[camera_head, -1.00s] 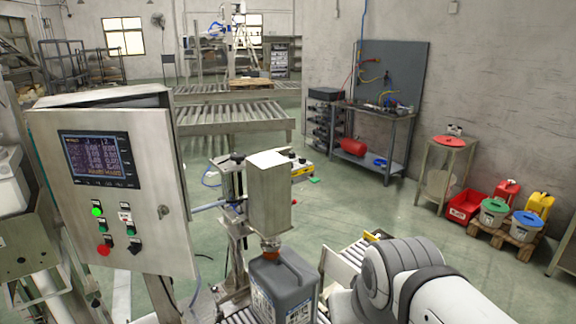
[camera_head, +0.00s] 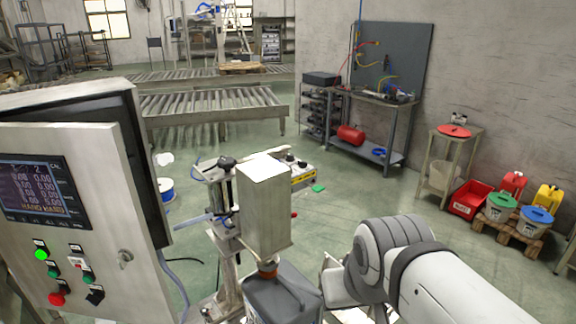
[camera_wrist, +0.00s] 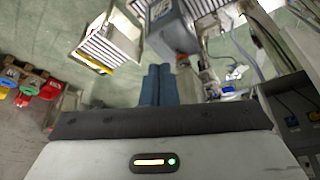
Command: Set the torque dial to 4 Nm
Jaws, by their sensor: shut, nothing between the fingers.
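I cannot make out a torque dial in either view. A steel control cabinet (camera_head: 95,215) stands at the left in the head view, with a lit screen (camera_head: 32,190), a green lamp and several buttons below it. A steel filling or capping head (camera_head: 263,208) stands over a grey jug (camera_head: 280,298) with an orange-brown neck. My gripper (camera_wrist: 158,69) shows in the wrist view with its two blue fingers together and empty. A grey container (camera_wrist: 172,30) shows past the fingertips. The gripper is out of the head view, where my arm is at lower right.
Roller conveyors (camera_head: 215,105) cross the back. A workbench (camera_head: 375,110) with a red tank below stands by the right wall. A small stand (camera_head: 453,140), red crate (camera_head: 471,198) and lidded buckets (camera_head: 500,207) are farther right.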

